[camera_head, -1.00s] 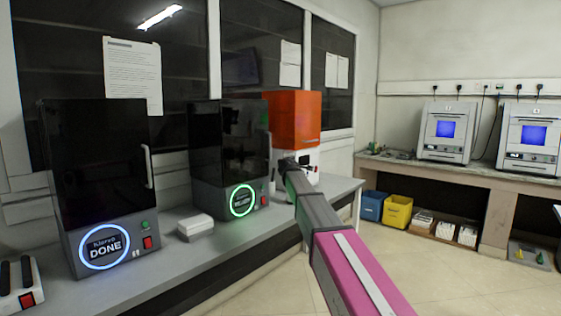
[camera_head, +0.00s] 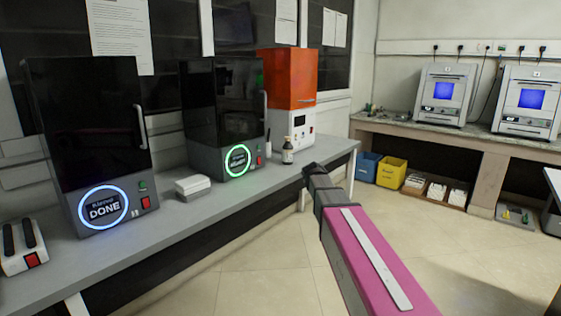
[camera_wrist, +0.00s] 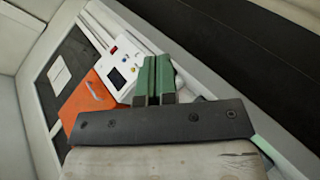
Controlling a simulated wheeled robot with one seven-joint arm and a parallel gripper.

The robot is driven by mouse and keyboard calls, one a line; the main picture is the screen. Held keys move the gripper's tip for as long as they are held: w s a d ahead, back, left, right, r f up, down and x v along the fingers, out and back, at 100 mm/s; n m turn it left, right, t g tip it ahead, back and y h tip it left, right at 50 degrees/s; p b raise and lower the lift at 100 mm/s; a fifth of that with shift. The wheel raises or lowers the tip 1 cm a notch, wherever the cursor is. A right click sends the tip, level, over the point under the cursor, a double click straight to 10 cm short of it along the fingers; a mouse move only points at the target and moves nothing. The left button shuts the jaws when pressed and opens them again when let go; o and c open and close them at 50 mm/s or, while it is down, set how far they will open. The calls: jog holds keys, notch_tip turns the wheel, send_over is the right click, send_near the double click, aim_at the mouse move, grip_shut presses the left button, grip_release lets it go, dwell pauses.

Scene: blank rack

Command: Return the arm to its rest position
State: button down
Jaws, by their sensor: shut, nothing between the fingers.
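My gripper (camera_wrist: 154,78) shows in the wrist view with its two green fingers together, shut and empty. In the head view the fingers are hidden behind my arm. My pink and grey arm reaches from the bottom right of the head view towards the right end of the grey bench (camera_head: 225,207). The orange and white machine (camera_head: 287,80) stands on the bench beyond my arm. It also shows behind the fingers in the wrist view (camera_wrist: 97,95), apart from them as far as I can tell.
Two dark machines, one reading DONE (camera_head: 92,140) and one with a green ring (camera_head: 225,110), stand on the bench. A small bottle (camera_head: 288,151) and a white box (camera_head: 192,187) stand near them. Blue (camera_head: 367,167) and yellow (camera_head: 390,172) bins sit under the far counter. Open floor lies right of the bench.

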jog(key=s+d+f+m+g+y, duration=0.1)
jog(key=s+f+m+g, duration=0.2)
jog(key=s+f, duration=0.5)
jog(key=s+d+f+m+g+y, duration=0.1)
jog(key=s+f+m+g, duration=0.2)
jog(key=s+f, duration=0.5)
jog(key=s+d+f+m+g, duration=0.1)
jog(key=s+f+m+g, duration=0.2)
jog(key=s, duration=1.5)
notch_tip(320, 180, down, 6)
jog(key=shift+s+r+m+g+y, duration=0.25)
jog(key=shift+m+g+y, duration=0.15)
jog(key=shift+g, duration=0.8)
